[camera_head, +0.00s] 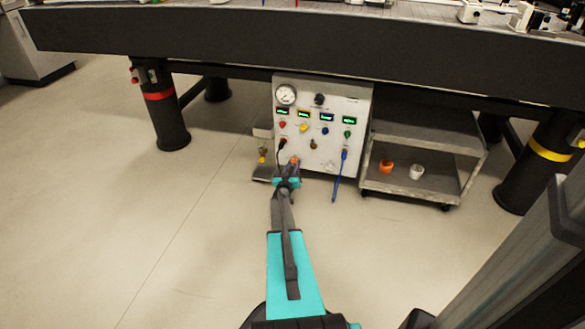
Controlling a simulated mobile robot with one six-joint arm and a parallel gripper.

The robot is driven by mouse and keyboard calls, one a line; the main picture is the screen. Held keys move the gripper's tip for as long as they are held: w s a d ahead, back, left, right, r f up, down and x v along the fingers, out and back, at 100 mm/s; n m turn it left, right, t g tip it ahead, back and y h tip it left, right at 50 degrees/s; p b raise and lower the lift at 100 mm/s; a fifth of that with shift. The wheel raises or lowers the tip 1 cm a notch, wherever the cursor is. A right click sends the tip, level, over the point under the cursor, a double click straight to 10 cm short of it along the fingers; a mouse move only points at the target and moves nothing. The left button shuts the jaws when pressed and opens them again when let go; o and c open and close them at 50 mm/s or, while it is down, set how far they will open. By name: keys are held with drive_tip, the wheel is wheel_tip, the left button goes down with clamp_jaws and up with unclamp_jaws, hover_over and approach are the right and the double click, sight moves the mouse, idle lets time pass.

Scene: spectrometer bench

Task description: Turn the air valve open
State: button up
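A white control panel (356,105) stands under the bench. It has a round gauge (286,95) at its upper left and a black knob (319,99) beside it. Small lit displays and several coloured knobs sit below. I cannot tell for certain which part is the air valve. My gripper (291,167) is in front of the panel's lower left, by a small orange-brown part (294,160). It hides that corner of the panel. I cannot tell whether it touches or holds that part, or how far its fingers are apart.
A grey cart (415,186) holding an orange cup (386,166) and a white cup (416,172) stands right of the panel. A blue cable (340,176) hangs from the panel. The thick bench top (200,40) overhangs, on black legs (165,110). The floor at left is clear.

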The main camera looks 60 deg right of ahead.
drive_tip(key=shift+s, duration=0.15)
drive_tip(key=shift+d, duration=0.2)
